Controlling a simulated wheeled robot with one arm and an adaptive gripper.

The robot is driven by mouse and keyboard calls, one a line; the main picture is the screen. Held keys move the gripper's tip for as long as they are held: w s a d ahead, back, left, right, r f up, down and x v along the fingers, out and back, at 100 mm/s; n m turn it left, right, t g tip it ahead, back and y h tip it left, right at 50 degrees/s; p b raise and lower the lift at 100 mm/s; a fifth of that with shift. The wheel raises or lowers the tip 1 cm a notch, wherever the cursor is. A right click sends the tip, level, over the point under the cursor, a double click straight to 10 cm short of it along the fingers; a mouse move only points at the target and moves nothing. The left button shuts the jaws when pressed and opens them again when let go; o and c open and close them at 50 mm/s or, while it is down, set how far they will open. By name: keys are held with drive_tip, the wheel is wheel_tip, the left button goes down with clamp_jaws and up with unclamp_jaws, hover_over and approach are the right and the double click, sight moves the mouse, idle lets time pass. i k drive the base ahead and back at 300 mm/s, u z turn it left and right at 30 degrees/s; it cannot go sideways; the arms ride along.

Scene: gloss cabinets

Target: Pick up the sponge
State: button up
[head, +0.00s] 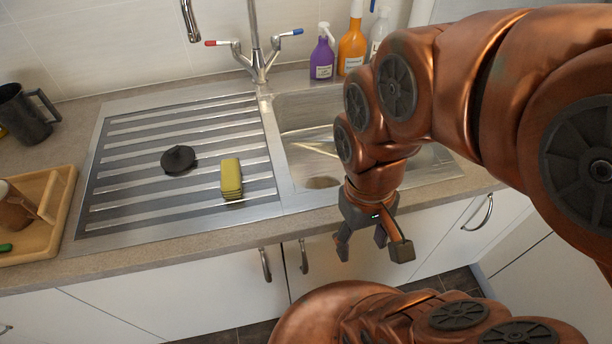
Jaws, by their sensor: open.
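The yellow sponge (231,177) sits on the ribbed metal drainboard, left of the sink basin and near the front of the board. Its whole top and front side show. My gripper (374,252) is open and empty. It points down in front of the counter's front edge, to the right of the sponge and well apart from it.
A black sink plug (178,160) lies left of the sponge. The sink basin (300,112) and tap (258,60) are behind and right. Spray bottles (352,45) stand at the back. A wooden tray (62,200) and dark mug (26,114) are at left.

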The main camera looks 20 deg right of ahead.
sight(231, 175)
drive_tip(key=k, duration=0.5)
drive_tip(key=u, duration=2.25)
drive_tip(key=i, duration=1.8)
drive_tip(key=z, duration=2.25)
